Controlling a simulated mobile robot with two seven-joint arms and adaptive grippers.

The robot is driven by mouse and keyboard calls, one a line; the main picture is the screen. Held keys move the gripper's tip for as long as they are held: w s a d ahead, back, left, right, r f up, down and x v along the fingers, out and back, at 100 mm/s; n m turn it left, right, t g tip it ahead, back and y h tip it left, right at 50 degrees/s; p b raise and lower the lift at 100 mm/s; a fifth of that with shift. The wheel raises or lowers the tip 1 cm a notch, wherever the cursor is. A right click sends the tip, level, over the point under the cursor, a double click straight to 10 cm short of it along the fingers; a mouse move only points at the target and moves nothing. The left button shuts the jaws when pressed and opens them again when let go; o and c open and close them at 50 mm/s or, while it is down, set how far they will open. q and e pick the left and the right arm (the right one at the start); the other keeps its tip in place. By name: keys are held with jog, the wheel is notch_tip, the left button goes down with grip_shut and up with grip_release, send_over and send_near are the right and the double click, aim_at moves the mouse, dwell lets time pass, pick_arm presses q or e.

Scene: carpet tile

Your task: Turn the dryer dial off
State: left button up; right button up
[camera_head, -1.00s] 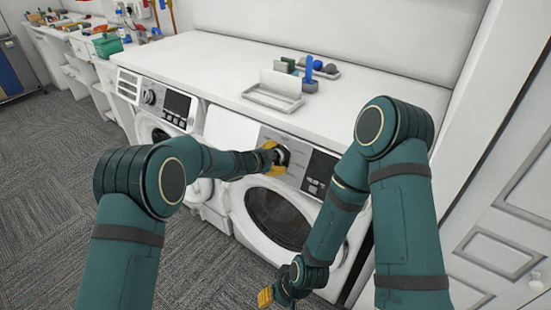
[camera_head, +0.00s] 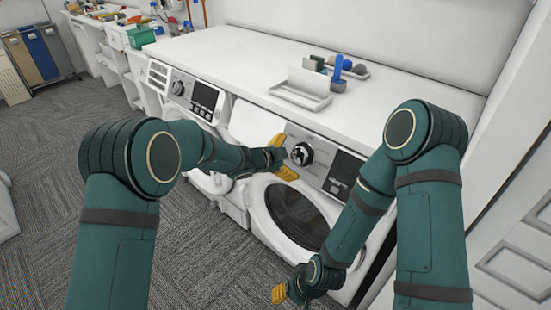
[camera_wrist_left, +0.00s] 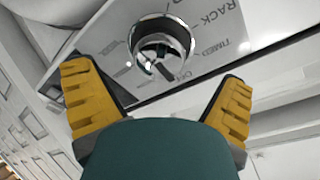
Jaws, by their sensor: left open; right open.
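The dryer dial (camera_head: 301,154) is a round silver knob on the control panel of the right-hand machine. In the left wrist view the dial (camera_wrist_left: 160,45) has a dark pointer and printed words around it, including RACK, TIMED and what looks like OFF at its lower right. My left gripper (camera_head: 283,160) is open just left of the dial, apart from it. Its yellow fingers (camera_wrist_left: 160,95) are spread below the dial in the wrist view, with nothing between them. My right gripper (camera_head: 279,293) hangs low in front of the dryer door, open and empty.
The dryer (camera_head: 262,190) has a dark round door and a display right of the dial. A second machine (camera_head: 183,112) stands to its left. The white counter (camera_head: 235,65) above holds a white tray (camera_head: 300,92) and small items. Carpet floor (camera_head: 50,160) is open at left.

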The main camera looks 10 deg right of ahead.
pick_arm(q)
jog(key=v, duration=0.6)
jog(key=shift+s+a, duration=0.2)
jog(key=shift+a, duration=0.1)
jog(key=shift+r, duration=0.15)
jog(key=s+a+f+n+y, duration=0.2)
jog(key=s+a+f+n, duration=0.35)
jog(key=f, duration=0.25)
jog(key=s+a+f+n+y, duration=0.2)
jog(key=s+a+f+n, duration=0.2)
jog(key=a+f+n, duration=0.3)
jog(key=s+a+f+n+g+y, duration=0.1)
jog(key=s+a+f+n, duration=0.1)
jog(key=s, duration=0.4)
jog(key=s+a+f+n+g+y, duration=0.1)
jog(key=s+a+f+n+g, duration=0.1)
jog(key=s, duration=0.5)
jog(key=s+a+f+n+g+y, duration=0.1)
jog(key=s+a+f+n+g, duration=0.1)
jog(key=s+a+f+n, duration=0.2)
jog(key=s+n, duration=0.1)
jog(key=s, duration=0.1)
jog(key=shift+s+f, duration=0.25)
